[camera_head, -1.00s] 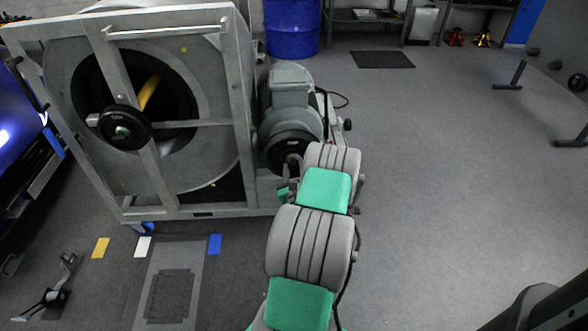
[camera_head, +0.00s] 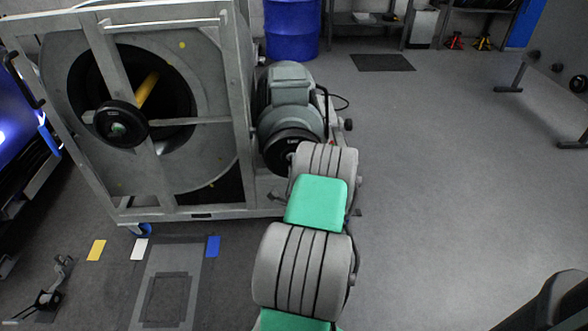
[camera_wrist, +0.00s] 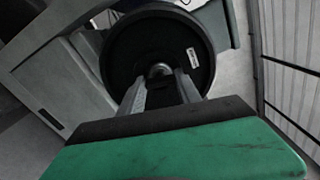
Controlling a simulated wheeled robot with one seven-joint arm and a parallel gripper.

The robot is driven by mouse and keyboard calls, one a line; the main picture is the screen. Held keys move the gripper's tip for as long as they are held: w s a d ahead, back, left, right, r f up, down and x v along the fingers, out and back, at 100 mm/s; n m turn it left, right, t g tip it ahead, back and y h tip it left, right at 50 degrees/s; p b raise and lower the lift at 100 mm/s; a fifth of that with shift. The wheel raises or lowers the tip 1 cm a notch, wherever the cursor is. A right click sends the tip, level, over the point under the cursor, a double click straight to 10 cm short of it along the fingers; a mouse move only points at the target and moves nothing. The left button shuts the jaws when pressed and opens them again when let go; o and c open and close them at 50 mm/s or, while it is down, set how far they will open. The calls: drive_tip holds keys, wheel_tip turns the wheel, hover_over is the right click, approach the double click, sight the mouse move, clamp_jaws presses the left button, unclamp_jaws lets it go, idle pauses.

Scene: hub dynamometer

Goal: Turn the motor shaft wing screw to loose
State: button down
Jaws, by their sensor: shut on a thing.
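The grey motor (camera_head: 289,88) stands at the right side of the dynamometer frame, with a dark round end face (camera_head: 290,148) toward me. In the wrist view this dark disc (camera_wrist: 122,48) fills the upper middle. A small grey metal piece, the wing screw (camera_wrist: 160,69), sits at its centre. My gripper (camera_wrist: 161,84) reaches to the disc's centre with its two fingers close together, shut on the wing screw. The fingers cover most of the screw, so its turn angle cannot be told. In the head view my arm hides the gripper and the screw.
The metal dynamometer frame (camera_head: 240,100) with its large drum (camera_head: 205,120) and a black hand knob (camera_head: 120,124) stands left of my arm. A blue barrel (camera_head: 291,30) is behind the motor. The floor to the right is open. A black mat (camera_head: 382,62) lies farther back.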

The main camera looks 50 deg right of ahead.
drive_tip(key=shift+f+n+b, duration=0.1)
drive_tip(key=shift+n+b, duration=6.1)
drive_tip(key=shift+n, duration=4)
drive_tip(key=c, duration=0.8)
unclamp_jaws()
drive_tip(key=shift+c, duration=0.2)
drive_tip(key=p+v, duration=0.1)
drive_tip(key=v, duration=0.6)
drive_tip(key=shift+s+a, duration=0.25)
drive_tip(key=shift+s, duration=0.05)
